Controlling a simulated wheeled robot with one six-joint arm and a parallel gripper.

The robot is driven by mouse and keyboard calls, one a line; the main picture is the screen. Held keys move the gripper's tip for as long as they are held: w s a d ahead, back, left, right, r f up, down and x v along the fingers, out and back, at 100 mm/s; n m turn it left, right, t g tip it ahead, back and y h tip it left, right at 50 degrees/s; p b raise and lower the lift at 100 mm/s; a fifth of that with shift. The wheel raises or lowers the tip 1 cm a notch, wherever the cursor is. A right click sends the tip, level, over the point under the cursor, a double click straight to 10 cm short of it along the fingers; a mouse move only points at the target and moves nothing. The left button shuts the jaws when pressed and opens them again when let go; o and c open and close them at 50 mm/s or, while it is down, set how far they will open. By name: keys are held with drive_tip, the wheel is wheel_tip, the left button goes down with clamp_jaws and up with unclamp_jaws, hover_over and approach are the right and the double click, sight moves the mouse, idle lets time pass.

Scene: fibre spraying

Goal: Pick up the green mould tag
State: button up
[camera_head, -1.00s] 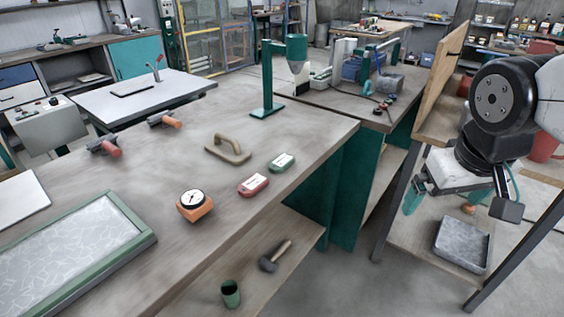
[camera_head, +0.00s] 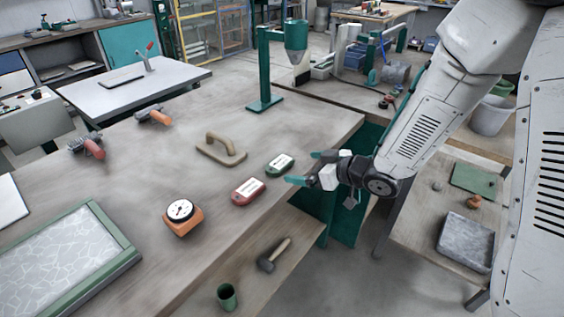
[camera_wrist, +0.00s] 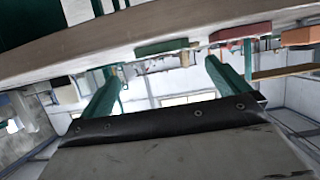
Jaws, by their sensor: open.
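The green mould tag (camera_head: 280,165) lies flat on the wooden bench top near its right edge, with a white label on top. A similar red tag (camera_head: 248,191) lies just to its left and nearer. My gripper (camera_head: 305,168) is open and empty, beside the bench edge, just right of the green tag and apart from it. In the wrist view its two green fingers (camera_wrist: 165,85) are spread. The green tag (camera_wrist: 161,46) shows there edge-on beyond the fingers and between them, with the red tag (camera_wrist: 240,32) to its right.
The bench (camera_head: 110,190) also holds an orange dial gauge (camera_head: 182,217), a wooden-handled float (camera_head: 222,149) and a green-framed panel (camera_head: 125,258). A green stand (camera_head: 264,75) rises behind. A hammer (camera_head: 272,255) and green cup (camera_head: 227,296) sit on the lower shelf.

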sight(279, 164)
drive_tip(key=x, duration=0.8)
drive_tip(key=shift+s+a+r, duration=0.15)
drive_tip(key=shift+a+r, duration=0.05)
drive_tip(key=shift+a, duration=0.1)
drive_tip(key=c, duration=0.9)
